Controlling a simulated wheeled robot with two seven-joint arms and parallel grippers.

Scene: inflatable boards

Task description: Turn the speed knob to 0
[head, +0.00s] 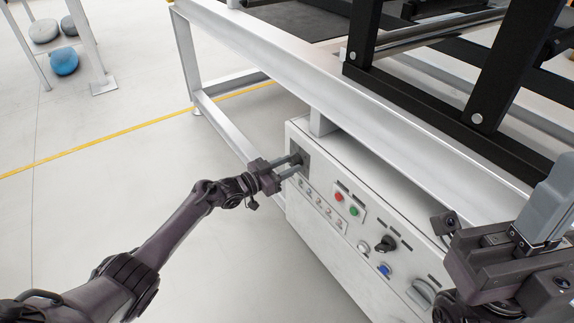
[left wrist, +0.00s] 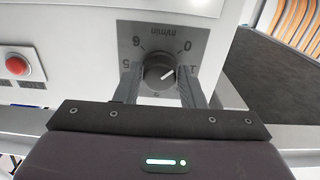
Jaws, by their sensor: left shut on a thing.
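The speed knob is a round black knob (left wrist: 160,72) with a white pointer line, on a grey dial plate (left wrist: 170,42) marked "m/min". My left gripper (head: 297,164) reaches the dial at the upper left end of the white control box (head: 350,197). Its fingers (left wrist: 160,88) are around the knob, one on each side. My right gripper (head: 540,225) is at the right of the head view, away from the dial; its jaw opening is unclear.
The box also carries a red button (head: 339,197), a green button (head: 354,211), a black selector (head: 385,244), a blue button (head: 384,270) and a row of small switches. A white frame rail (head: 400,105) runs above the box. Open floor lies at left.

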